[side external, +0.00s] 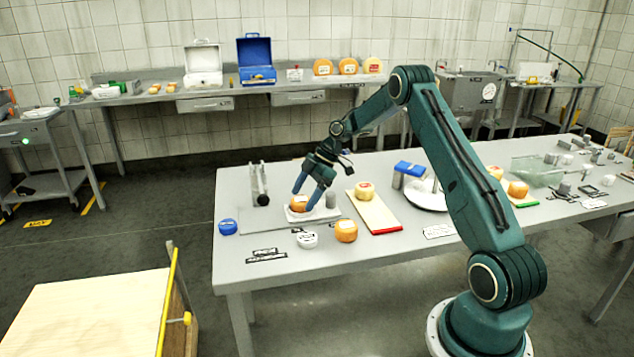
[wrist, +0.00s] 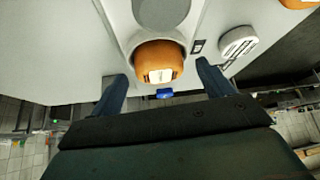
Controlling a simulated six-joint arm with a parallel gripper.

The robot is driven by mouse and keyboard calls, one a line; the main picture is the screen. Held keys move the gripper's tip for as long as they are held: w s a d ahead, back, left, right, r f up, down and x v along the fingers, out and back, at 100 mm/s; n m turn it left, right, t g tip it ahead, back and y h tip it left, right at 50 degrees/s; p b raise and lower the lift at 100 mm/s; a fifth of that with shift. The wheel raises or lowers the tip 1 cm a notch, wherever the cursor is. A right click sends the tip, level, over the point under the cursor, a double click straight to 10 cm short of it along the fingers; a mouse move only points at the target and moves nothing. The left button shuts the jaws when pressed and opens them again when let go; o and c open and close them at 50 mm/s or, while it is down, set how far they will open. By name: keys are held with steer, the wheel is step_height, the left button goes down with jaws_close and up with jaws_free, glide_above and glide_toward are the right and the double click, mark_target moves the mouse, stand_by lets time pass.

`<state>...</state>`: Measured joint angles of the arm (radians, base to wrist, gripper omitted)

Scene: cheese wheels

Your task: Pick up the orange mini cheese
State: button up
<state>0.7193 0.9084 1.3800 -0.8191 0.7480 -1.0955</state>
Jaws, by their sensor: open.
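An orange mini cheese (side external: 299,204) with a pale label sits on a small white scale-like stand (side external: 313,216) on the grey table. In the wrist view the orange cheese (wrist: 157,62) is just beyond the fingertips and roughly between them. My gripper (side external: 313,196) points down at this cheese, its two blue fingers apart. In the wrist view my gripper (wrist: 162,80) is open and empty. A second orange cheese (side external: 346,231) stands on the table nearer the front edge.
A white round tin (side external: 307,239) and a blue round item (side external: 228,227) lie near. A pale cheese (side external: 364,190) sits on a red-edged board (side external: 379,216) to the right. A metal upright fixture (side external: 259,184) stands behind left.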

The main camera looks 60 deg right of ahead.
mark_target(304, 198)
steer(key=shift+w+a+f, duration=0.1)
steer(key=shift+a+f, duration=0.05)
steer(key=shift+f, duration=0.2)
steer(key=c, duration=1.1)
steer(key=shift+r, duration=0.1)
steer(key=shift+r, duration=4.95)
